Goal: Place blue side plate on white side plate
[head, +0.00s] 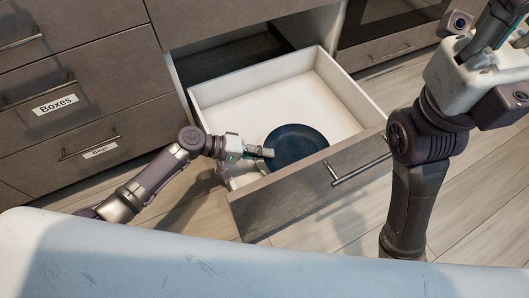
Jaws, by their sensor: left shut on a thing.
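The blue side plate (300,139) is a dark blue round dish inside the open drawer, near its front panel. My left gripper (265,152) reaches in over the drawer's left side and is shut on the plate's left rim. Whether the plate rests on the drawer floor or is slightly raised is hard to tell. I cannot make out a white side plate; anything under the blue plate is hidden. My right gripper (493,30) is raised at the top right, partly cut off by the frame edge, away from the drawer.
The open drawer (341,92) has a white interior, clear behind the plate, and a grey front with a bar handle (361,170). Closed labelled drawers (100,105) stand at left, an oven (385,30) at upper right. A pale surface (200,262) crosses the foreground.

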